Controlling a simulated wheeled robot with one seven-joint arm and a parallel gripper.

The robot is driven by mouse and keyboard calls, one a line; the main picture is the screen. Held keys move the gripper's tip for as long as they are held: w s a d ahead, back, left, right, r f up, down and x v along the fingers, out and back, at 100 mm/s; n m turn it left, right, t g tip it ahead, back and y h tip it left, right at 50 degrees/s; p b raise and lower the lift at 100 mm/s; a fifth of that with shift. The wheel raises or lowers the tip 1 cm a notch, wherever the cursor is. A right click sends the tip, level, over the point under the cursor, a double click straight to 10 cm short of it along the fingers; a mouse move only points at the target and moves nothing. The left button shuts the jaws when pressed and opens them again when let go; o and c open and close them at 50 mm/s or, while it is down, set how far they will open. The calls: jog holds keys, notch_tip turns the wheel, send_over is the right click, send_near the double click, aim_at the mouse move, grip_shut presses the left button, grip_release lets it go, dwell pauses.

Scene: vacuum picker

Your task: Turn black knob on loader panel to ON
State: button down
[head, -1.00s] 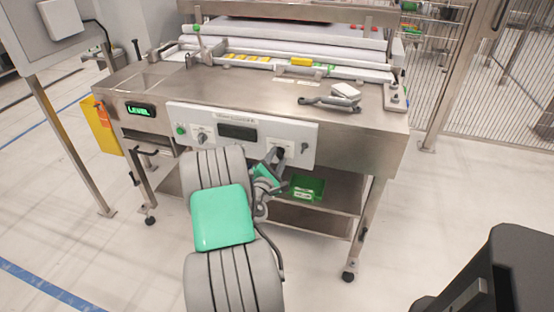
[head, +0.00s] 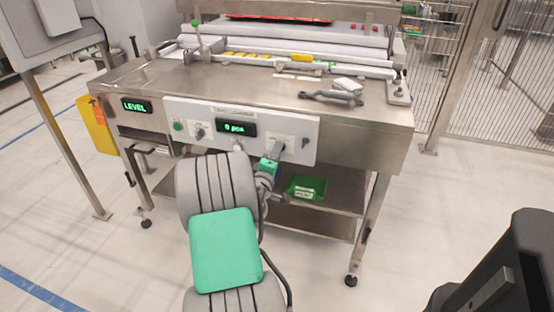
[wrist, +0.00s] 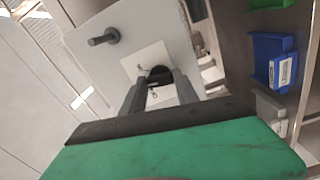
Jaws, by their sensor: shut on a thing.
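The white loader panel (head: 212,112) is on the front of the steel machine. In the wrist view the black knob (wrist: 160,74) stands on a pale square plate (wrist: 148,58), between my fingertips. My gripper (wrist: 153,92) is shut on this knob, and its fingers hide part of it. In the head view my gripper (head: 274,150) is at the right part of the panel. The knob is mostly hidden there, and I cannot read its position marks.
Another knob (head: 305,143) sits just right of my gripper; it also shows in the wrist view (wrist: 103,37). A green button (head: 178,126) and a selector (head: 199,134) are at the panel's left. A green bin (head: 306,188) is on the shelf below.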

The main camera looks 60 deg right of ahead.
jog(key=shift+f+m+b, duration=0.15)
jog(key=shift+m+b, duration=1.2)
jog(key=shift+m, duration=0.3)
jog(key=shift+f+m+b, duration=0.15)
jog(key=shift+m+b, duration=1.2)
jog(key=shift+m, duration=0.3)
jog(key=c, duration=1.4)
grip_release()
jog(key=o, duration=0.5)
jog(key=shift+r, duration=0.2)
jog(key=shift+a, duration=0.1)
jog(key=a, duration=0.5)
jog(key=s+a, duration=0.1)
jog(key=a, duration=0.1)
jog(key=shift+s+a, duration=0.1)
jog(key=shift+a, duration=0.2)
